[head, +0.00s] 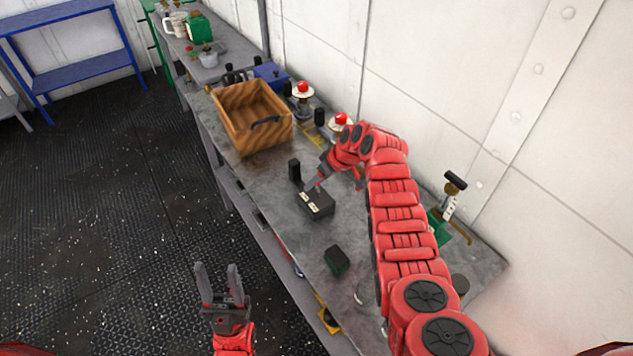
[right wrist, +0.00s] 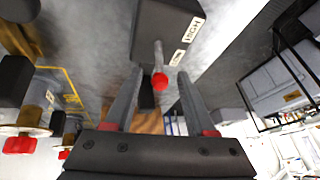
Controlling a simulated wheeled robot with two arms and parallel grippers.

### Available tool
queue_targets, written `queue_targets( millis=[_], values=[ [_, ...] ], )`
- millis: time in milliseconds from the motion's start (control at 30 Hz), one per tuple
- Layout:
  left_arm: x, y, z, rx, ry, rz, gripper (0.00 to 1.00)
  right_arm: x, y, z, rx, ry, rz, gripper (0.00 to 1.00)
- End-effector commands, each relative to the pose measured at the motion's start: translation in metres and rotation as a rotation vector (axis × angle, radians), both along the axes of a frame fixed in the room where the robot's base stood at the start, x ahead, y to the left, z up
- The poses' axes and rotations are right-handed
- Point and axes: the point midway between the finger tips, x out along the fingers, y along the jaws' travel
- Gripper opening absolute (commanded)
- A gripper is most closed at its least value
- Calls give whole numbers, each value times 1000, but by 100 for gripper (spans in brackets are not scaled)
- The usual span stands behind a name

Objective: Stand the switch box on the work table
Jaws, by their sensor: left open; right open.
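The switch box is a dark box (head: 318,206) with white labels on the work table (head: 275,205). It also shows at the top of the right wrist view (right wrist: 165,28), with a label reading HIGH and a grey lever with a red tip (right wrist: 158,78). My right gripper (head: 313,183) is open at the box. In the right wrist view its fingers (right wrist: 158,85) lie either side of the lever, with a gap on both sides. My left gripper (head: 218,272) is open and empty, over the floor left of the table.
A wooden crate (head: 228,128) stands farther along the table. A small black block (head: 294,170) stands just beyond the box, and a dark green block (head: 337,261) lies nearer. Red-topped devices (head: 302,90) stand along the wall. The table is bare between box and green block.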

Motion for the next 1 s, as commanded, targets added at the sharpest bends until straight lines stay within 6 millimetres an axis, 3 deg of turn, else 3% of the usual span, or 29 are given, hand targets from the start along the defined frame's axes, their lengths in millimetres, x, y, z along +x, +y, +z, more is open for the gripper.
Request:
queue_targets(
  millis=[233,633,1000],
  values=[
    [0,0,-9,0,0,0,50,-6,-14,20,-4,0,0,56],
    [0,0,-34,0,0,0,50,-21,-46,87,-1,-2,-1,56],
    [0,0,-36,0,0,0,50,-25,-52,101,-1,1,0,56]
  ],
)
